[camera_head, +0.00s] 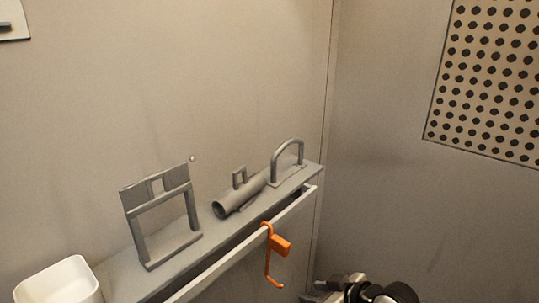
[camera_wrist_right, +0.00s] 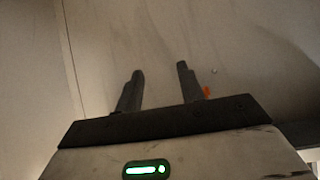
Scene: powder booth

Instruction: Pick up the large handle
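A grey arch-shaped handle (camera_head: 289,150), the larger handle I can make out, stands upright at the far right end of the narrow shelf (camera_head: 118,272). It is not clearly seen in the right wrist view. My right gripper shows only partly at the bottom edge of the head view, below and to the right of the shelf and apart from the handle. In the right wrist view, the right gripper (camera_wrist_right: 159,68) has its two dark fingers apart with nothing between them. My left gripper is in neither view.
A grey tube with a small bracket (camera_head: 238,192) lies beside the handle. A grey rectangular frame (camera_head: 162,215) stands farther left, and a white bin (camera_head: 60,282) is at bottom left. An orange hook (camera_head: 276,246) hangs from the front rail. Walls close in behind and right.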

